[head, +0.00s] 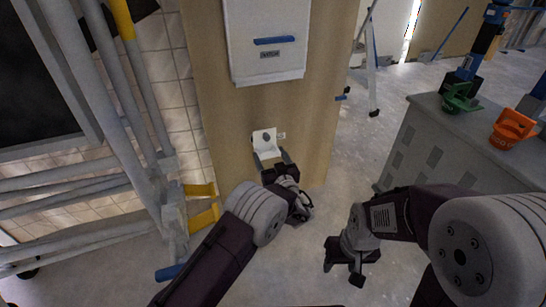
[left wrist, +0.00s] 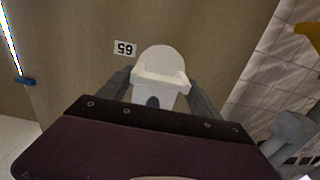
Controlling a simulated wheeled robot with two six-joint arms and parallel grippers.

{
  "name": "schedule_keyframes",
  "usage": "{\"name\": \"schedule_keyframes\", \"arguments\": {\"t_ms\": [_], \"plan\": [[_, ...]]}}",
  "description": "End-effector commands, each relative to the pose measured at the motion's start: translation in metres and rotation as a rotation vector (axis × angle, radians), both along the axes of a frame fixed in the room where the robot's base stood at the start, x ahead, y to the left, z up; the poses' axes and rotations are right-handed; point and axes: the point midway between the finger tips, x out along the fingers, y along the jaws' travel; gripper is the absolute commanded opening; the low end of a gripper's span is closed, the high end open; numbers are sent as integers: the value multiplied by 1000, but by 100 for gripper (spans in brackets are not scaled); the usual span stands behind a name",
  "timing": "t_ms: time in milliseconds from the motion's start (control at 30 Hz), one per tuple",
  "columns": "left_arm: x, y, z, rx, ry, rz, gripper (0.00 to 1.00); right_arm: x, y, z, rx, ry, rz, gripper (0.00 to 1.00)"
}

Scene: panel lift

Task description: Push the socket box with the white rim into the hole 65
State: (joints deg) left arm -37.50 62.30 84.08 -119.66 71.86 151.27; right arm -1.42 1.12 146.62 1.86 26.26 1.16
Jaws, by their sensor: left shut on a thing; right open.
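The socket box with the white rim (head: 264,140) is at the wooden panel (head: 230,120), below the white cabinet. My left gripper (head: 269,158) is shut on it, one finger on each side. In the left wrist view the box (left wrist: 160,70) is white with a rounded top and sits between the fingers (left wrist: 160,88). A small label reading 65 (left wrist: 125,48) is on the panel beside the box, upside down in this view. The hole is not visible; I cannot tell how far the box is in. My right gripper (head: 352,268) is open and empty above the floor.
A white cabinet with a blue handle (head: 270,40) hangs above. Grey scaffold rails (head: 90,110) with yellow parts (head: 200,190) stand close on the left. On the right is a grey bench (head: 440,140) carrying a green (head: 458,98) and an orange item (head: 510,128). Floor between is clear.

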Motion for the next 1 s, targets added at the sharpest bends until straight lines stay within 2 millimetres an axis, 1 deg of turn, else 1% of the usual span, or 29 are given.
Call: {"name": "schedule_keyframes", "arguments": {"t_ms": [267,633,1000], "plan": [[5,1,-1,1,-1,0,1,-1,0,0,0,1,0,49],[7,2,-1,0,0,-1,1,0,0,0,0,1,0,49],[20,6,0,0,-1,0,1,0,0,0,0,1,0,49]]}}
